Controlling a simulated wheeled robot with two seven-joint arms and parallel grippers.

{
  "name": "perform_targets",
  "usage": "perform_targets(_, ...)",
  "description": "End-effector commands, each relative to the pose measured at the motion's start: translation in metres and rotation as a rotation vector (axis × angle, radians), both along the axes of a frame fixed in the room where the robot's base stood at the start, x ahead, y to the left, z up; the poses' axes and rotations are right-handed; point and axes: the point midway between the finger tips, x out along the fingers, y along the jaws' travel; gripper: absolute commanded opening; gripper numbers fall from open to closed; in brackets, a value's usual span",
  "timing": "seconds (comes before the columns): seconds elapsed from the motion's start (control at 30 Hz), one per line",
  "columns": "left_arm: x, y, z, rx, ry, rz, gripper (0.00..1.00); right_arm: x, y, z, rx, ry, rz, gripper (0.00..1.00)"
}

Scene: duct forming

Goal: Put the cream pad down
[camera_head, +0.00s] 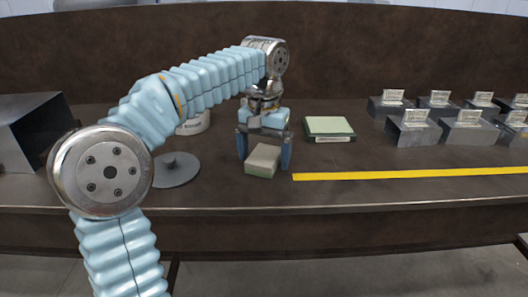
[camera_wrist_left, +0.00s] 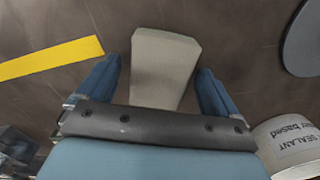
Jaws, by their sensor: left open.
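In the left wrist view the pad (camera_wrist_left: 163,65) lies between the two spread fingertips (camera_wrist_left: 160,80), with a gap visible on each side. My right gripper is not in view.
A cream-topped green block (camera_head: 329,127) with a label lies right of the gripper. A yellow strip (camera_head: 400,174) runs along the bench front. Several labelled metal boxes (camera_head: 412,128) stand at right. A grey disc (camera_head: 176,169) and sealant tub (camera_wrist_left: 290,140) are nearby.

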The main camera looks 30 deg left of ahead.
Motion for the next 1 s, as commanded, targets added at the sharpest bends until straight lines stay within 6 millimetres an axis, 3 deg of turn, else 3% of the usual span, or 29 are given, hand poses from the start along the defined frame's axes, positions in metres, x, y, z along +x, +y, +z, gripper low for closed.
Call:
perform_targets(0.23, 0.001, 0.000, 0.021, 0.000, -0.002, 0.000, 0.94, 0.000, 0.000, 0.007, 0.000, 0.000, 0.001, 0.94)
perform_targets(0.57, 0.001, -0.001, 0.098, -0.001, -0.003, 0.001, 0.94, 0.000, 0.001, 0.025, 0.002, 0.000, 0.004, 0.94)
perform_targets(0.8, 0.001, -0.001, 0.120, 0.000, 0.001, 0.002, 0.94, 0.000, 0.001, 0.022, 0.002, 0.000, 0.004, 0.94)
perform_targets(1.0, 0.000, 0.000, 0.123, 0.001, 0.001, 0.002, 0.94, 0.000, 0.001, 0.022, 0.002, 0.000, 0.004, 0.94)
